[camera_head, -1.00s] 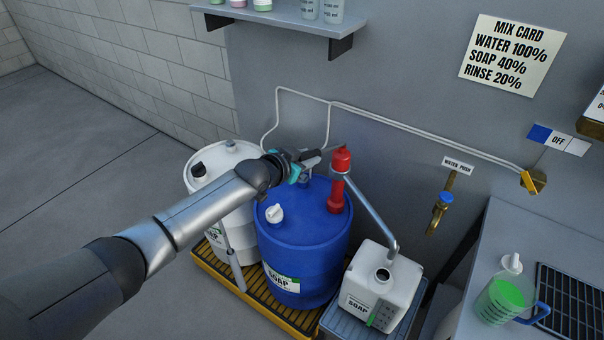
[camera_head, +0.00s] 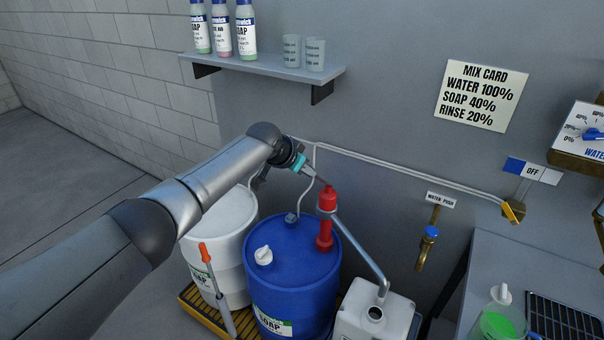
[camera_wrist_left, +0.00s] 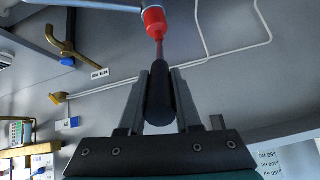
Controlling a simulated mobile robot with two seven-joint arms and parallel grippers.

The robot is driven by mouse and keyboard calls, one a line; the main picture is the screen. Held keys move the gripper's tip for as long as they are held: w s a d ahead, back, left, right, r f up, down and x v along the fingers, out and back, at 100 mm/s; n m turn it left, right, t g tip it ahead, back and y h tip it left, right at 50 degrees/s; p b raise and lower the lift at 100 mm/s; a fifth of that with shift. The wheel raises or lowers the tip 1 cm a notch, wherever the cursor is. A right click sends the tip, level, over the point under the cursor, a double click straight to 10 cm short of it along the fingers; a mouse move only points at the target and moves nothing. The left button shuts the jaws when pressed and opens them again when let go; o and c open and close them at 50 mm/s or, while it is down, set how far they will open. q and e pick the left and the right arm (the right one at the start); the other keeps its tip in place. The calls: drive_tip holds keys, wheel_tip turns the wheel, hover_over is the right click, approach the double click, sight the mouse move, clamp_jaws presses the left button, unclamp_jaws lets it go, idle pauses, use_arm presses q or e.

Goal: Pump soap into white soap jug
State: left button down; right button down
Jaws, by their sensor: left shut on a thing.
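A red hand pump (camera_head: 325,235) stands on top of the blue soap drum (camera_head: 290,270). Its metal spout (camera_head: 362,250) slopes down to the right, with its end at the open mouth of the white soap jug (camera_head: 385,320); the jug's lower part is cut off. My left gripper (camera_head: 314,174) is above and left of the pump head. It is shut on the black grip of the pump lever (camera_wrist_left: 158,95), which lies between the fingers in the left wrist view. The lever slants down to the red pump head (camera_wrist_left: 155,20). My right gripper is not in view.
A white drum (camera_head: 225,225) stands left of the blue one on a yellow pallet (camera_head: 192,298). A shelf with bottles (camera_head: 270,68) is above. A brass tap (camera_head: 428,245) is on the wall; a counter (camera_head: 520,265) is at right.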

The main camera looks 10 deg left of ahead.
use_arm(q)
drive_tip(key=shift+w+r, duration=0.1)
drive_tip(key=shift+r, duration=0.05)
drive_tip(key=c, duration=0.6)
unclamp_jaws()
drive_tip(key=v, duration=1.5)
